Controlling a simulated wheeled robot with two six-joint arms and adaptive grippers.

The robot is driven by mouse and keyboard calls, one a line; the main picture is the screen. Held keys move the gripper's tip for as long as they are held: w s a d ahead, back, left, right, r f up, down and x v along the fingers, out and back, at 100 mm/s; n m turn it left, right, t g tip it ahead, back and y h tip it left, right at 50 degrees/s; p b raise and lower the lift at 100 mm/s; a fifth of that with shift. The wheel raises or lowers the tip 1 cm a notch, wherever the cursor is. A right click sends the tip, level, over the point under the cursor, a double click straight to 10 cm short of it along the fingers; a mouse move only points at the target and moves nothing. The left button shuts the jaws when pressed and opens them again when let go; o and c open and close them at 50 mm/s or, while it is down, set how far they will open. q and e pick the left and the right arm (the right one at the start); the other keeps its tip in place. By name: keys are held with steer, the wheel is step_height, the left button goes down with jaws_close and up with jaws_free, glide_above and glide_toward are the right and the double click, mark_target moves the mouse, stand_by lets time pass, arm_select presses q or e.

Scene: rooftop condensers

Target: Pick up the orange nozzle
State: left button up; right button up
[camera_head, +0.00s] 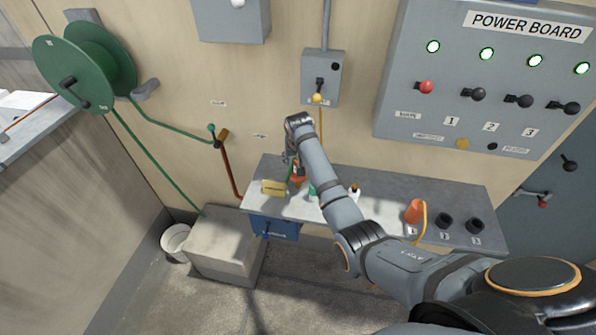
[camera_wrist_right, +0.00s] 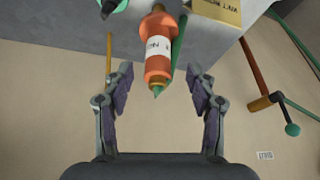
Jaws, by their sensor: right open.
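The orange nozzle (camera_wrist_right: 157,50), a bottle-like body with a white label and a green tip, stands by the grey bench edge in the wrist view. In the head view the orange nozzle (camera_head: 298,178) is partly hidden by my right arm. My right gripper (camera_wrist_right: 160,74) is open, with one finger on each side of the nozzle's green-tipped end and a visible gap on both sides. Contact is not visible. In the head view my right gripper (camera_head: 291,158) is mostly hidden behind its wrist. My left gripper is not in view.
A yellow labelled box (camera_head: 273,187) sits beside the nozzle on the bench (camera_head: 375,188). An orange cup-like piece (camera_head: 414,212) and dark round sockets are farther right. The power board (camera_head: 450,110) hangs above. A green hose reel (camera_head: 85,65) is at left.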

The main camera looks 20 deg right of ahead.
mark_target(294, 178)
steer(key=x, duration=0.2)
steer(key=p+x, duration=0.1)
steer(key=x, duration=0.1)
steer(key=shift+w+d, duration=0.25)
steer(key=shift+w, duration=0.05)
steer(key=shift+r, duration=0.1)
steer(key=shift+s, duration=0.1)
steer(key=shift+c, duration=1.2)
jaws_close()
